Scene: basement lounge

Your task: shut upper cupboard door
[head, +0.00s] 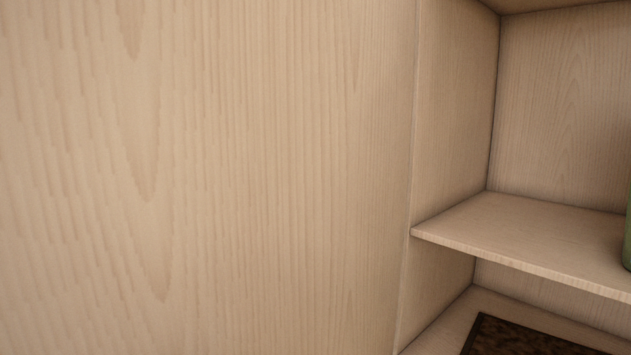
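A pale wood-grain door panel (210,180) fills the left and middle of the head view, very close to the camera. To its right the cupboard interior is exposed, with a side wall (455,110), a back wall (565,105) and a shelf (530,235). The panel's right edge runs beside the cupboard's side wall, so the cupboard stands open. The panel's left, upper and lower edges lie outside the picture. Neither of my grippers shows in this view.
A green object (628,235), mostly cut off by the right picture edge, stands on the shelf. Below the shelf, a dark brown mottled flat thing (525,338) with a black border lies at the bottom. The visible shelf front is clear.

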